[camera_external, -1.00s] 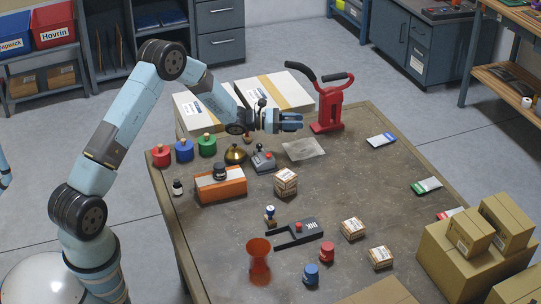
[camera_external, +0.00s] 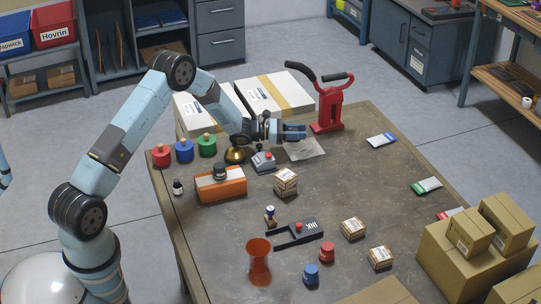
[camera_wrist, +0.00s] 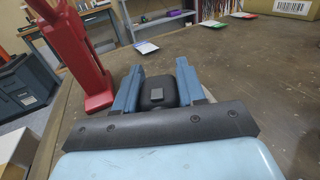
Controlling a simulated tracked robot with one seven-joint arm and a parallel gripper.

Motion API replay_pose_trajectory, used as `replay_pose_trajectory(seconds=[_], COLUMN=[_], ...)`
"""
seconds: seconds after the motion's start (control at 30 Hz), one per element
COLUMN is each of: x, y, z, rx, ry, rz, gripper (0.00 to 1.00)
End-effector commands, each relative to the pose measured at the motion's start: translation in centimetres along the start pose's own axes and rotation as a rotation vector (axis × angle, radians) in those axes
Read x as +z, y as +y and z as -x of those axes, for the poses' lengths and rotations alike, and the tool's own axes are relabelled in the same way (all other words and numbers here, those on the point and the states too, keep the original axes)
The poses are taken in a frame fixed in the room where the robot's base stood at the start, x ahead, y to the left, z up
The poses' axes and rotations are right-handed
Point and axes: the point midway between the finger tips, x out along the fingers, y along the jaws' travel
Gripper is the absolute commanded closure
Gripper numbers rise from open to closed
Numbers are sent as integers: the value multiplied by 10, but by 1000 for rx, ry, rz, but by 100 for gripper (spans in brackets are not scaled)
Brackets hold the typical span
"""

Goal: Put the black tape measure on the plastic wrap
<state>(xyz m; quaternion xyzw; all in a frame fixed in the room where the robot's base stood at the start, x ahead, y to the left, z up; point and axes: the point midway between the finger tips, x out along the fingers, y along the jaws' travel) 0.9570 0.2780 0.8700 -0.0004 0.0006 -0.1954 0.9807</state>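A thin translucent plastic wrap (camera_external: 308,151) lies flat on the table near its back edge. My gripper (camera_external: 298,132) is just above the wrap's far left part, pointing right, and covers some of it in the external view. In the wrist view, a black tape measure (camera_wrist: 157,90) with a grey square on it sits between the two blue fingers of my gripper (camera_wrist: 158,84). The fingers are closed against its sides. The tape measure is hard to make out in the external view. Most of the wrap is hidden in the wrist view by my gripper.
A red tool with black handles (camera_external: 328,108) stands close behind my gripper. White boxes (camera_external: 284,84) are at the back left. The table's right middle is mostly clear.

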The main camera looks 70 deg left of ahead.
Motion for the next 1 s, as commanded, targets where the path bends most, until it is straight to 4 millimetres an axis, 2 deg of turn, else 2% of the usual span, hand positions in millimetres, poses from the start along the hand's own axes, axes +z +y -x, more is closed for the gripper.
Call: replay_pose_trajectory(seconds=[0.03,0.23,0.53,0.77,1.0], x=[0,0,2,3,45], y=[0,0,0,1,0], z=[0,0,1,31,30], rx=[0,0,0,3,0], ry=[0,0,0,0,-2], rz=[0,0,0,1,-3], gripper=[55,36,36,36,36])
